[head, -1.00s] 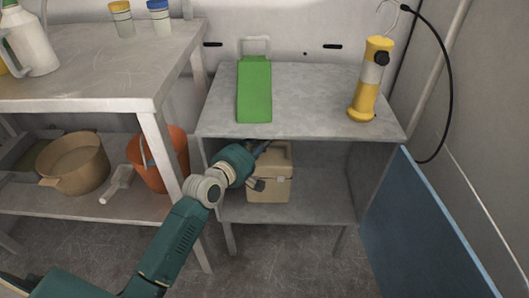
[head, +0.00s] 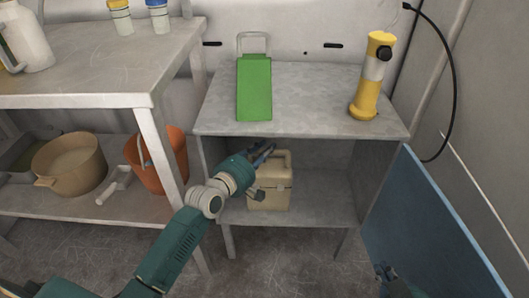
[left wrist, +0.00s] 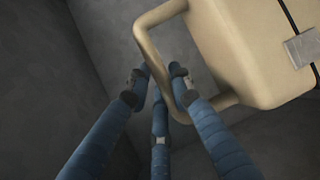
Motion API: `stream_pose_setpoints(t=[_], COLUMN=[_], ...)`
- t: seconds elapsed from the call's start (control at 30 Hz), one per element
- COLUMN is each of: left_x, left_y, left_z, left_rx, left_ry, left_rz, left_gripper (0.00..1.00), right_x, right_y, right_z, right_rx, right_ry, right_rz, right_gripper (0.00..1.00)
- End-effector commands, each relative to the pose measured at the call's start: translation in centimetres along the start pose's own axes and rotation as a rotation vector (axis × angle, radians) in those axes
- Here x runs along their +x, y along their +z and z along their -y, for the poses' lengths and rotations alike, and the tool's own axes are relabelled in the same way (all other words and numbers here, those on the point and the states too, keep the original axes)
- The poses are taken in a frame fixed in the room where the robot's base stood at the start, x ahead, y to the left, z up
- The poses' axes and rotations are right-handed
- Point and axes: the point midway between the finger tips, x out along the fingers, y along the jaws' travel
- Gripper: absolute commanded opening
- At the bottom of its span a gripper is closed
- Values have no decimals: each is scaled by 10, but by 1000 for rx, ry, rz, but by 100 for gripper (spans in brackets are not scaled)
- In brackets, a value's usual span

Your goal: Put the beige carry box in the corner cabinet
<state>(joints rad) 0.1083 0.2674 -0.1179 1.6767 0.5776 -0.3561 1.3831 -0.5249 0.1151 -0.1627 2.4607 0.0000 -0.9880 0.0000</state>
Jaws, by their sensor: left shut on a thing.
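The beige carry box (head: 271,188) is inside the grey corner cabinet (head: 305,132), on or just above its lower shelf, left of the middle. It looks upright, with its handle at the top. My left gripper (head: 266,150) reaches in from the left at the top of the box. In the left wrist view, its blue fingers (left wrist: 160,100) are closed around the handle of the box (left wrist: 245,45). Whether the box base touches the shelf is unclear. My right gripper (head: 386,272) shows only partly at the lower right, by the blue door, and its jaws are unclear.
The blue door panel (head: 430,225) stands open at the right. A green object (head: 254,88) and a yellow lamp (head: 372,78) stand on the cabinet top. A workbench (head: 110,75) at the left holds a tan tub (head: 68,165) and an orange bucket (head: 165,165) below. The shelf right of the box is free.

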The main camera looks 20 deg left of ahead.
Motion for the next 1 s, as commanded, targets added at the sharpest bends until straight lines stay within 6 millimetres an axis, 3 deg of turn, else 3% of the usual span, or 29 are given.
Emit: stream_pose_setpoints(t=[0.5, 0.53, 0.6, 1.0], left_x=[1, 1, 1, -2], left_y=[-1, -1, -1, 0], left_z=[-1, 2, 2, 0], left_rx=[0, 0, 0, 0], left_ry=[7, 0, 0, 0], left_rz=[0, 0, 0, 0], left_gripper=[0, 26, 39, 39], right_x=[1, 1, 1, 0], right_y=[-9, -9, -9, -7], right_z=[1, 1, 1, 1], right_rx=[0, 0, 0, 0], right_ry=[-2, -2, -2, -1], right_rz=[-36, -37, -36, -22], right_gripper=[0, 0, 0, 0])
